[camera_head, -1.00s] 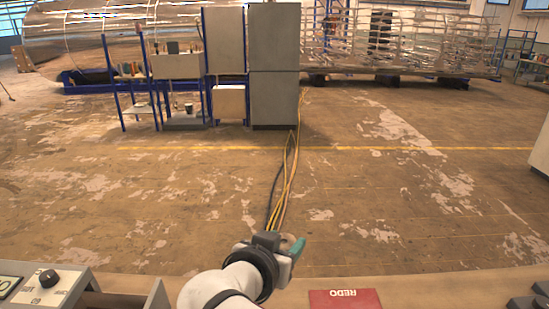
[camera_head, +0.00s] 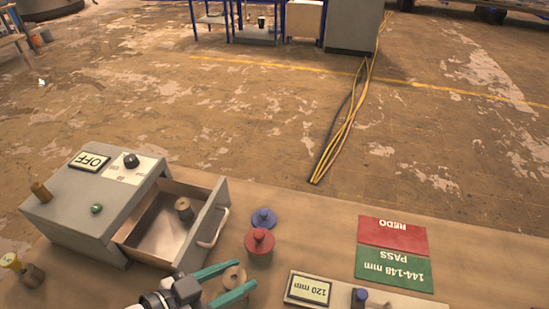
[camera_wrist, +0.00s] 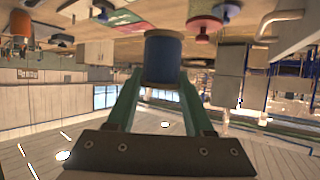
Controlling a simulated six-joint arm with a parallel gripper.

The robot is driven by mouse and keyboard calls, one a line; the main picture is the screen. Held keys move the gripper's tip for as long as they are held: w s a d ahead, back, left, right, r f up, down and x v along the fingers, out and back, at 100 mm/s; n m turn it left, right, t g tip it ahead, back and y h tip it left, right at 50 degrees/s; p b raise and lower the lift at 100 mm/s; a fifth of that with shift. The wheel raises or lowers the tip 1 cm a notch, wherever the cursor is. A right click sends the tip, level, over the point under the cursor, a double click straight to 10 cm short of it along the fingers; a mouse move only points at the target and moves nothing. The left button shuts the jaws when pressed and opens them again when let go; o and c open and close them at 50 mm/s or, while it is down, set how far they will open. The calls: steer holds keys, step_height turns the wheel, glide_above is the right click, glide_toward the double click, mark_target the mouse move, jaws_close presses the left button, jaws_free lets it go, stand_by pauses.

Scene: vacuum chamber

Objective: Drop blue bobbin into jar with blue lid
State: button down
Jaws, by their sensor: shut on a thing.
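My gripper (camera_head: 244,276) shows at the bottom of the head view, its two teal fingers closed on a bobbin (camera_head: 234,275), whose tan round end with a hole faces up. In the wrist view the blue bobbin (camera_wrist: 163,62) sits between the fingertips, blue round its middle with a pale end. A blue-lidded thing (camera_head: 263,218) with a knob stands on the table just beyond a red-lidded jar (camera_head: 259,243). Both are up and right of my gripper. Little of a jar body shows under the blue lid.
A grey box (camera_head: 90,222) with an OFF display has its drawer (camera_head: 222,212) pulled open, with a spool (camera_head: 183,208) inside. Red REDO (camera_head: 393,232) and green PASS (camera_head: 394,268) plates lie right, behind a 120 mm gauge (camera_head: 308,290).

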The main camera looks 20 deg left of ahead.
mark_target(236, 286)
steer(key=shift+f, duration=1.85)
steer(key=shift+c, duration=1)
jaws_free()
steer(key=v, duration=1.5)
steer(key=shift+s+a+r, duration=0.15)
steer(key=shift+s, duration=0.1)
